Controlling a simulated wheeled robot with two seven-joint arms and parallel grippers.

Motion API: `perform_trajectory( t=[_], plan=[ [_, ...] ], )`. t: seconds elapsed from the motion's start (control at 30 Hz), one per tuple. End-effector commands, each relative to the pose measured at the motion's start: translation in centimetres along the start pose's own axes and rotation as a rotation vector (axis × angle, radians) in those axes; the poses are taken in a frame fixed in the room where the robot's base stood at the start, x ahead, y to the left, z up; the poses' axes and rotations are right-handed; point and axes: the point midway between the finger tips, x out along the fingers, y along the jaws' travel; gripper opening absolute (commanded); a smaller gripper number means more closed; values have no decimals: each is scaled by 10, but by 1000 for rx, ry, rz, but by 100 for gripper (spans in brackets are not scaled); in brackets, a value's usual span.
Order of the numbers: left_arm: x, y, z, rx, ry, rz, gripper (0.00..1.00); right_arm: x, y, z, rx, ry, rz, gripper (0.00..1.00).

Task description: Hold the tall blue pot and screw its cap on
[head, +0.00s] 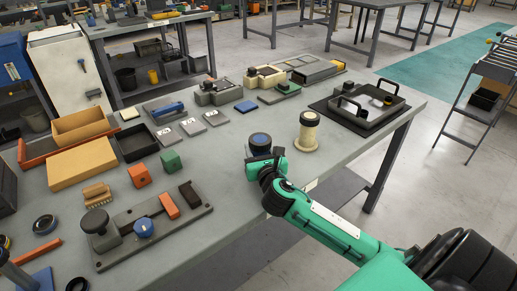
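A dark round cap with a blue disc on top (260,139) shows at the front middle of the bench. The body under it is mostly hidden by my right gripper, so I cannot tell how the cap sits on a pot. My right gripper (268,163) is right at this piece, on its near side. Its fingers are too small and dark to tell whether they are closed on it. My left gripper is not in view.
A grey fixture with handles (366,108) stands at the bench's right end. A plate with a blue knob and orange block (150,229) lies front left. Cardboard boxes (82,163) and a dark tray (136,143) stand left. Bare bench (226,150) lies left of the gripper.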

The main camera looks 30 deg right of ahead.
Motion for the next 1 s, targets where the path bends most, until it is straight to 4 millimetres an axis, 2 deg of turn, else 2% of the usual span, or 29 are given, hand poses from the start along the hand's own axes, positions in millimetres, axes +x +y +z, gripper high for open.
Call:
perform_trajectory(
  t=[0.03, 0.1, 0.47, 0.57, 1.0],
  plan=[
    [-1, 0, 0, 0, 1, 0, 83, 0, 0, 0, 0, 1, 0, 55],
    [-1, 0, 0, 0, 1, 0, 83, 0, 0, 0, 0, 1, 0, 67],
    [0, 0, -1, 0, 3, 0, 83, -2, 0, 3, 1, 1, 1, 67],
    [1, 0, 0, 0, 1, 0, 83, -13, 0, 2, 0, 1, 2, 67],
    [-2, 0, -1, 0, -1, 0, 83, -96, 1, 2, 1, 3, 3, 67]
  ],
)
